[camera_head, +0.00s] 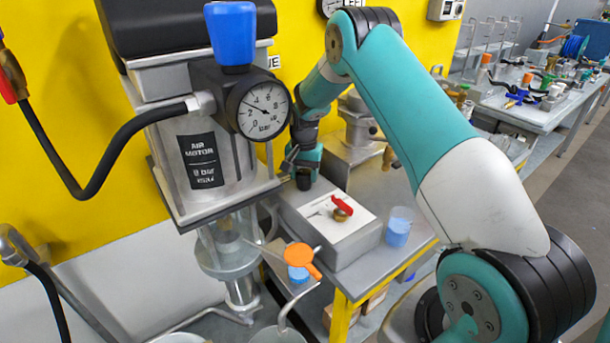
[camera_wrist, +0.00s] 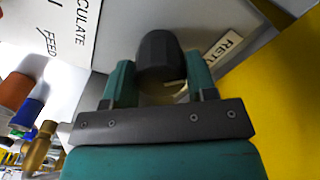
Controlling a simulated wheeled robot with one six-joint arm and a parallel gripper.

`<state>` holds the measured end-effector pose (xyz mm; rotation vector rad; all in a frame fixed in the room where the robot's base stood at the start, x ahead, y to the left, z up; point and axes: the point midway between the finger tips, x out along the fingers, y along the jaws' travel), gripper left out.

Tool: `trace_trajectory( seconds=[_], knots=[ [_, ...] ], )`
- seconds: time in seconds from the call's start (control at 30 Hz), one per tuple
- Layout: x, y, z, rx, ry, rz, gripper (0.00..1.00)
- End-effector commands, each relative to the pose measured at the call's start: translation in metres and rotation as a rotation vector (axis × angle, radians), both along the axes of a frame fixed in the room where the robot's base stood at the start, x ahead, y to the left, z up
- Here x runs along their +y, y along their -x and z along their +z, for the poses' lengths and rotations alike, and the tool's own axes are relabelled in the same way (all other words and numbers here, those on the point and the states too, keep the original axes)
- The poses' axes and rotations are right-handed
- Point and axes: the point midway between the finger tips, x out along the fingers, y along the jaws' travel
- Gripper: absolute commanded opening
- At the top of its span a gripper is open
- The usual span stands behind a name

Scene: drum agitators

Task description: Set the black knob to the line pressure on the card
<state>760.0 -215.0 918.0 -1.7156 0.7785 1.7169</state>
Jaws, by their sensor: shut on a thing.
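In the wrist view, a black faceted knob (camera_wrist: 158,48) sits between the two teal fingers of my gripper (camera_wrist: 160,62). The gripper is shut on its sides. My gripper also shows in the head view (camera_head: 288,163), low by the yellow wall. I cannot make out a card giving a line pressure.
The air motor (camera_head: 199,165) with its blue-topped regulator (camera_head: 231,33) stands left of my gripper. A grey block (camera_head: 357,248) with a red-handled valve (camera_head: 342,206), a blue-filled beaker (camera_head: 398,228) and an orange-handled part (camera_head: 301,257) are nearby.

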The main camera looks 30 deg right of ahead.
Motion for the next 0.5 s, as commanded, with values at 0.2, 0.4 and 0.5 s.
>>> trace_trajectory(
  seconds=[0.2, 0.4, 0.5],
  knots=[
    [-0.0006, -0.0008, 0.0007, -0.003, 0.001, -0.083, 0.28],
    [-0.0006, -0.0009, 0.001, -0.003, 0.001, -0.115, 0.28],
    [-0.0006, -0.0009, 0.0011, -0.003, 0.001, -0.12, 0.28]
  ],
)
